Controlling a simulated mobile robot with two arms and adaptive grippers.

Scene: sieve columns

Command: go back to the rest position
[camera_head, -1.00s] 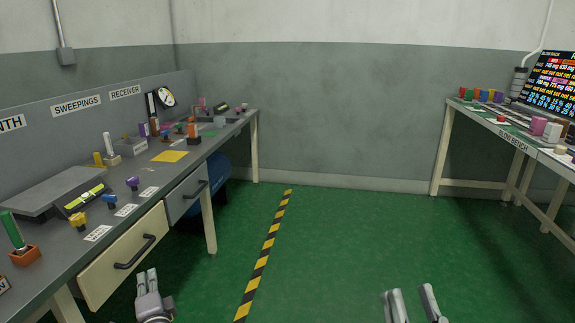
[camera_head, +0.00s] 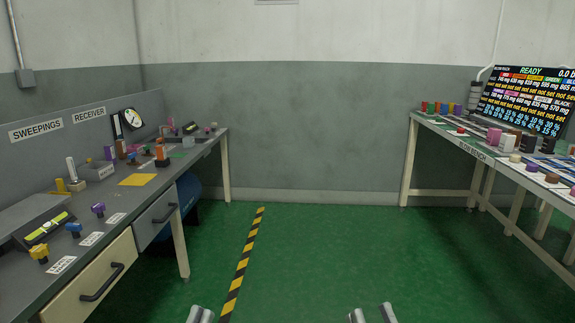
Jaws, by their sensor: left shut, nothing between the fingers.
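My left gripper (camera_head: 200,314) shows at the bottom edge, left of centre. Its fingers are together with nothing between them, over the green floor beside the striped line. My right gripper (camera_head: 371,313) shows at the bottom edge, right of centre. Its two fingers stand apart and nothing is between them. Only the fingertips of both grippers are in view; the arms are hidden below the frame. Neither gripper touches a bench.
The left bench (camera_head: 178,168) holds coloured knobs, a yellow mat (camera_head: 137,180) and a drawer front (camera_head: 88,282). The right bench (camera_head: 438,127) holds coloured pieces and a screen (camera_head: 527,102). Green floor (camera_head: 320,250) with a striped line (camera_head: 243,264) lies clear between them.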

